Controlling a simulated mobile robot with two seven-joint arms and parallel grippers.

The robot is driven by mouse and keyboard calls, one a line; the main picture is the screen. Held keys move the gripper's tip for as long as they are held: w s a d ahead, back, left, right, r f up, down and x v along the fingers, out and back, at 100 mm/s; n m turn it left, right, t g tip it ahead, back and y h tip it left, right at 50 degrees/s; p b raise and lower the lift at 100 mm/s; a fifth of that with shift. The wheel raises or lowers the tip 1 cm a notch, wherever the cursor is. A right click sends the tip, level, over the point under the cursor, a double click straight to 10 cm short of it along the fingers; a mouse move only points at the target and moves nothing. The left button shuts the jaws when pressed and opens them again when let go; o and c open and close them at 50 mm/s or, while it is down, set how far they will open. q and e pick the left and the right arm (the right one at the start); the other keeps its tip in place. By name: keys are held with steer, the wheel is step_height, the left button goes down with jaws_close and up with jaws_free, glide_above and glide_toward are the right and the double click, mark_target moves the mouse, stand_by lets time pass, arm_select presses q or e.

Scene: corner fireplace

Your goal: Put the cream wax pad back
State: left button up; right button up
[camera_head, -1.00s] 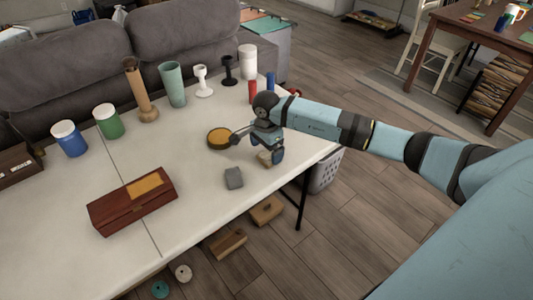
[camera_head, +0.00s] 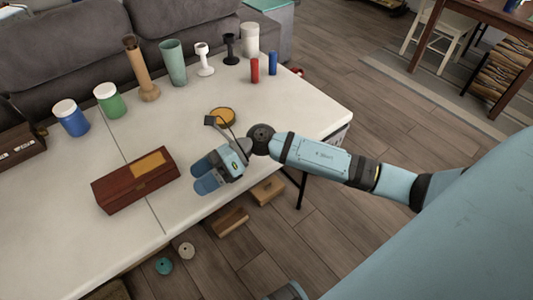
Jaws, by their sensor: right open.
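I cannot make out a cream wax pad in the head view now. My right gripper (camera_head: 204,174) is open above the front part of the white table (camera_head: 190,205), to the right of the red-brown wooden box (camera_head: 120,188) with a yellow panel on its lid. Its two blue fingers point left, and I see nothing between them. The gripper and forearm cover the spots where a grey block and a pale tan block showed earlier. A round tin with a yellow-orange top (camera_head: 222,117) stands behind the gripper. My left gripper is not in view.
Blue (camera_head: 71,118) and green (camera_head: 108,99) jars, a tan vase (camera_head: 141,70), a green cup (camera_head: 173,62), candle holders and red (camera_head: 255,70) and blue (camera_head: 273,63) cylinders stand along the back. Wooden blocks (camera_head: 230,222) and two balls lie below the front edge. The table's right part is clear.

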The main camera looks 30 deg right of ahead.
steer(key=s+d+f+n+t+h, duration=0.4)
steer(key=s+f+n+t+h, duration=0.25)
steer(key=n, duration=0.75)
steer(key=s+d+f+n+t+h, duration=0.4)
steer(key=s+f+n, duration=0.45)
steer(key=n, duration=0.55)
arm_select(q)
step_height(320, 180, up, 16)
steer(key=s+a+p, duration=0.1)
steer(key=p, duration=1.9)
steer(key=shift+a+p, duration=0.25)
steer(key=shift+p, duration=0.15)
arm_select(e)
step_height(320, 180, up, 16)
steer(key=s+h, duration=0.1)
steer(key=shift+s+d+h, duration=0.15)
steer(key=shift+d+h, duration=0.2)
steer(key=shift+d, duration=0.05)
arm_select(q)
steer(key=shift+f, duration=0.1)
